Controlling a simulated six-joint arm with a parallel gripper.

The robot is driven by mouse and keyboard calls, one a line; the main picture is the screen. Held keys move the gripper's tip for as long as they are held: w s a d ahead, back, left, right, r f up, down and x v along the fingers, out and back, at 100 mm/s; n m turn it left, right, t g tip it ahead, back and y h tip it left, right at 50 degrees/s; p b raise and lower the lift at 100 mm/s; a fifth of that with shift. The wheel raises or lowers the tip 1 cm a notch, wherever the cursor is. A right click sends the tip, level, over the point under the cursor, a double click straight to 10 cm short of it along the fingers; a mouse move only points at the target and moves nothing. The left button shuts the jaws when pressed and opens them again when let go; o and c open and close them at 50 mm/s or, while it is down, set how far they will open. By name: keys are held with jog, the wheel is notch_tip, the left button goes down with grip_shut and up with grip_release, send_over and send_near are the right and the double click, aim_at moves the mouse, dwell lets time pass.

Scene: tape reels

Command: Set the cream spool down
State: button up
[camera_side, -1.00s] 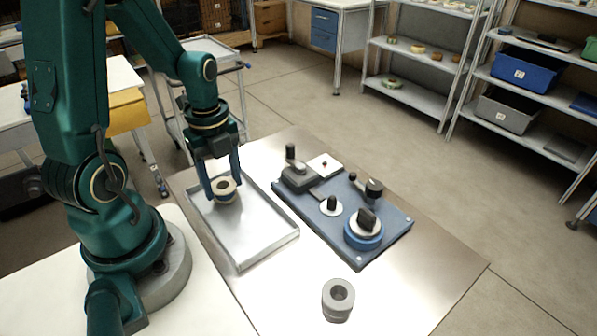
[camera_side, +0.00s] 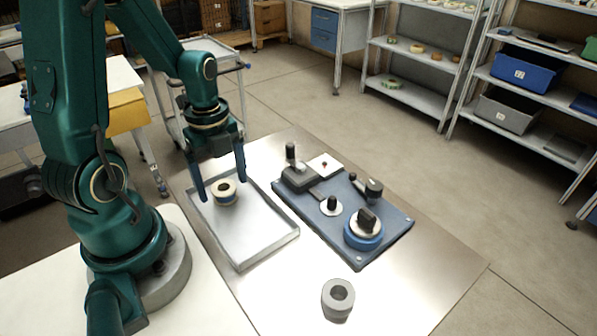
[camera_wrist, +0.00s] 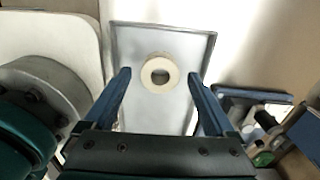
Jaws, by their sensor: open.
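The cream spool (camera_side: 226,191) lies flat in the far end of the shallow metal tray (camera_side: 262,243), its hole facing up. In the wrist view the cream spool (camera_wrist: 160,73) shows ahead of and between my fingers, inside the tray (camera_wrist: 133,45). My gripper (camera_side: 222,188) is open, with one blue finger on each side of the spool. Gaps show between the spool and both fingers. In the wrist view my gripper (camera_wrist: 160,82) is also spread wide and holds nothing.
A blue base plate with a blue reel (camera_side: 363,232), knobs and a dark block (camera_side: 297,177) stands right of the tray. A grey ring-shaped part (camera_side: 338,297) stands near the table's front. The tray's near part is empty.

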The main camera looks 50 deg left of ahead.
notch_tip(320, 180, up, 12)
jog(key=f, duration=0.1)
jog(key=s+d+r+n+t, duration=0.2)
jog(key=d+n+t, duration=0.3)
jog(key=d+n, duration=0.6)
jog(key=r+n, duration=0.1)
jog(key=n, duration=0.5)
jog(key=shift+d+n+t, duration=0.15)
jog(key=shift+n+t, duration=0.15)
jog(key=shift+n, duration=0.1)
dwell(0.4)
